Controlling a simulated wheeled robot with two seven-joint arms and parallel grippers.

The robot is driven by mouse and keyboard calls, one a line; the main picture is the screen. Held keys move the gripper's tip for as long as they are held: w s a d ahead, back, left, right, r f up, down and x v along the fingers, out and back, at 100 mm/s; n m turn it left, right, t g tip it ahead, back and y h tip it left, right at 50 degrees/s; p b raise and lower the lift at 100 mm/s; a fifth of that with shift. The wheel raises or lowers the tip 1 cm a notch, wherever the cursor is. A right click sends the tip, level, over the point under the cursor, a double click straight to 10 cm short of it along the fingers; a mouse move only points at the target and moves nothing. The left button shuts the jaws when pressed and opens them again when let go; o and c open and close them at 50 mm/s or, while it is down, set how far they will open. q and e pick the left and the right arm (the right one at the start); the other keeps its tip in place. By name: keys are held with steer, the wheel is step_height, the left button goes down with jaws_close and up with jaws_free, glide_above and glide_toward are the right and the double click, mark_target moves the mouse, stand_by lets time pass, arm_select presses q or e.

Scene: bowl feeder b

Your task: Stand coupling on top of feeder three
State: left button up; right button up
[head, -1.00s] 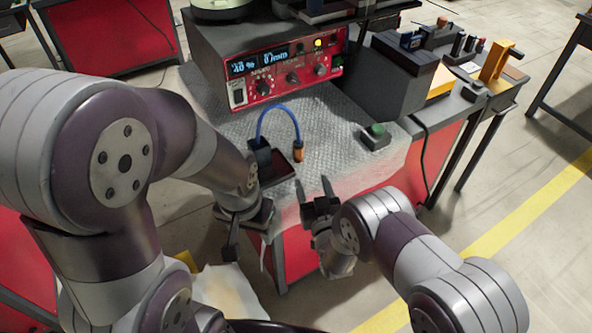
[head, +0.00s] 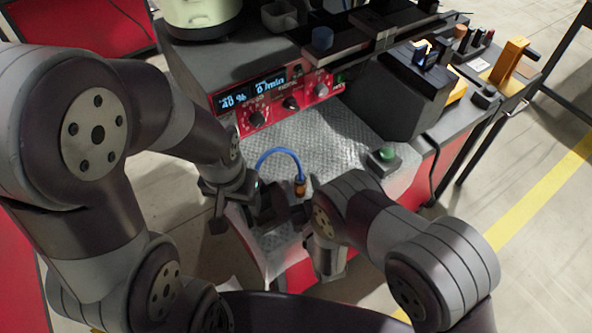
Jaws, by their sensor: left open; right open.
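The feeder (head: 185,70) is a dark box with a red control panel (head: 272,96) reading "40 %" and "0/min"; no number three is legible. A blue hose (head: 277,152) arches over the grey mat and ends in an orange-brown fitting (head: 300,187). I cannot tell which piece is the coupling. My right gripper (head: 278,213) is open, low at the mat's front beside the fitting, over the spot of a small dark tray that it now hides. My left gripper (head: 217,212) is open and points down left of the mat. Whether either touches anything is unclear.
A green button box (head: 382,158) stands at the mat's right. The mat's middle (head: 330,140) is clear.

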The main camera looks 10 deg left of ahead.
steer(key=shift+s+d, duration=0.1)
steer(key=shift+w+f, duration=0.15)
steer(key=shift+w, duration=0.05)
steer(key=c, duration=1)
steer(key=shift+s, duration=0.1)
jaws_close()
steer(key=shift+r, duration=0.2)
